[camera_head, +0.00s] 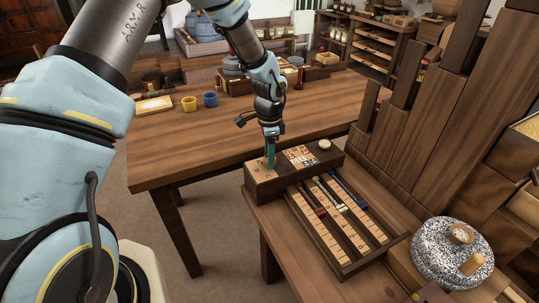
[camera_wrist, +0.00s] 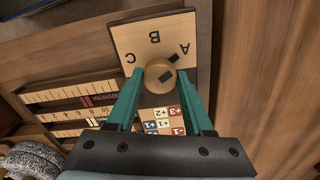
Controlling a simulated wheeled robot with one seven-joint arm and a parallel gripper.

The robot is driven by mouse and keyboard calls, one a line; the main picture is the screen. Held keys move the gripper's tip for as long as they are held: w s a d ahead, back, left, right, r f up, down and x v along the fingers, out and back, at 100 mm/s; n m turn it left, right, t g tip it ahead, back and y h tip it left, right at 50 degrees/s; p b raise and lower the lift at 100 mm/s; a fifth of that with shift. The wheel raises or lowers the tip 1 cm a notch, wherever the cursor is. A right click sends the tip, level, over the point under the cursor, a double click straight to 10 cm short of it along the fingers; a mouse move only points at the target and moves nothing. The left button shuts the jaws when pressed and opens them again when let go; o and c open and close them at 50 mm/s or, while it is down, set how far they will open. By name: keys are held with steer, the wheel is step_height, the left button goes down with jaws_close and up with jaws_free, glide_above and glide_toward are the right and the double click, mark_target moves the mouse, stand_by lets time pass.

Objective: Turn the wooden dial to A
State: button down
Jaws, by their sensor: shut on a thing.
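The wooden dial (camera_wrist: 154,82) is a round pale knob with a dark pointer line, on a light plate (camera_wrist: 150,32) lettered A, B and C. In the wrist view the pointer slants up and right towards the A (camera_wrist: 185,48). The B is at the top middle and the C at the left. My gripper (camera_wrist: 160,77) is shut on the dial, with one green finger on each side. In the head view my gripper (camera_head: 270,163) points down onto the left end of the dark wooden box (camera_head: 263,191), and its fingers hide the dial.
A coloured number grid (camera_head: 299,155) and a round white knob (camera_head: 324,144) sit on the same box. Slider tracks (camera_head: 335,215) run in front. Tall wooden slats (camera_head: 440,100) stand to the right, and a speckled stone quern (camera_head: 452,252) is at the lower right.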

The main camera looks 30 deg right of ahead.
stand_by(0.4)
steer(key=shift+c, duration=1.4)
jaws_free()
step_height(320, 180, up, 11)
steer(key=b, duration=0.1)
steer(key=shift+b, duration=0.3)
steer(key=shift+a, duration=0.1)
steer(key=w+a+r+n, duration=0.2)
steer(key=a+n, duration=0.3)
steer(key=a, duration=0.5)
steer(key=w+a+r+n, duration=0.2)
steer(key=a+n, duration=0.2)
steer(key=a, duration=0.6)
steer(key=s+a+r+n, duration=0.1)
steer(key=s+a+n, duration=0.3)
steer(key=a, duration=0.5)
steer(key=s+a+r+n+t, duration=0.1)
steer(key=s+a+n, duration=0.2)
steer(key=a+n, duration=0.4)
steer(key=shift+s+a+n+t, duration=0.3)
steer(key=shift+s+a, duration=0.05)
steer(key=shift+a, duration=0.8)
